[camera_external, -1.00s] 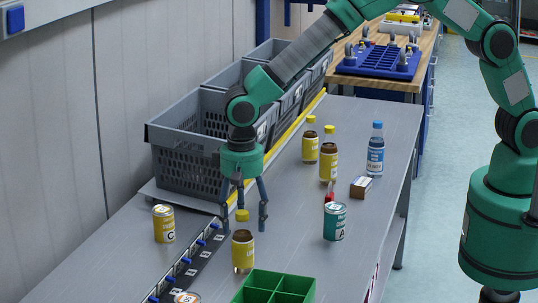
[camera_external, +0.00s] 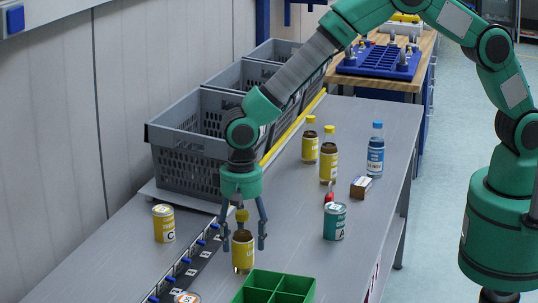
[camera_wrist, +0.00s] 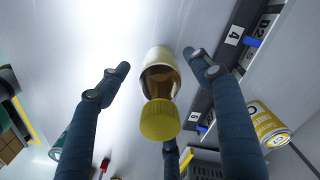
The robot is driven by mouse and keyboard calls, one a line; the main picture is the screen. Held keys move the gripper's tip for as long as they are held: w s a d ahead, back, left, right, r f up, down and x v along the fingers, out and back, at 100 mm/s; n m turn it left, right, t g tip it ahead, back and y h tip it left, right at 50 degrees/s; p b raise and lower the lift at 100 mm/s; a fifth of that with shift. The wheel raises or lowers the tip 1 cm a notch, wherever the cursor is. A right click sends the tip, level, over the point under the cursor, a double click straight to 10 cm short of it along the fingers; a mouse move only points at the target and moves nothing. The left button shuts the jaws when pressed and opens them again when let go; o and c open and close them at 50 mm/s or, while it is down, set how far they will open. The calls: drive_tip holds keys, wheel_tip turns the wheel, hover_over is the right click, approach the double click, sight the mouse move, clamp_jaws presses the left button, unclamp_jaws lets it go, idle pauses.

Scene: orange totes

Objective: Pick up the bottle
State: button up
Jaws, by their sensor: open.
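A brown bottle with a yellow cap and yellow label (camera_external: 243,254) stands upright on the grey table, and it also shows in the wrist view (camera_wrist: 160,100). My gripper (camera_external: 244,238) points down over it with its fingers spread. In the wrist view my gripper (camera_wrist: 157,62) is open, with the bottle between its fingers and visible gaps at the two front ones. Two more yellow-capped bottles (camera_external: 328,168) (camera_external: 310,147) and a blue-capped bottle (camera_external: 375,155) stand farther back.
A green divided crate (camera_external: 262,281) stands just in front right of the bottle. A yellow can (camera_external: 164,224) is left, beyond a rail with blue clips (camera_external: 185,262). A teal can (camera_external: 335,222) and small box (camera_external: 361,187) are right. Grey baskets (camera_external: 185,150) line the wall.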

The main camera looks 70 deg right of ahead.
sight(245, 212)
drive_tip(key=c, duration=1.6)
drive_tip(key=shift+o, duration=0.2)
drive_tip(key=shift+r, duration=0.15)
drive_tip(key=shift+r, duration=0.55)
drive_tip(key=shift+s+d+r, duration=0.1)
drive_tip(key=shift+s+r, duration=0.05)
drive_tip(key=shift+r, duration=0.45)
drive_tip(key=shift+s+r, duration=0.15)
drive_tip(key=shift+r, duration=0.45)
drive_tip(key=s+d, duration=0.3)
drive_tip(key=s, duration=0.4)
drive_tip(key=s+d+r, duration=0.1)
drive_tip(key=s+d, duration=0.3)
drive_tip(key=s, duration=0.2)
drive_tip(key=shift+s+r+p, duration=0.15)
drive_tip(key=shift+s+p, duration=0.2)
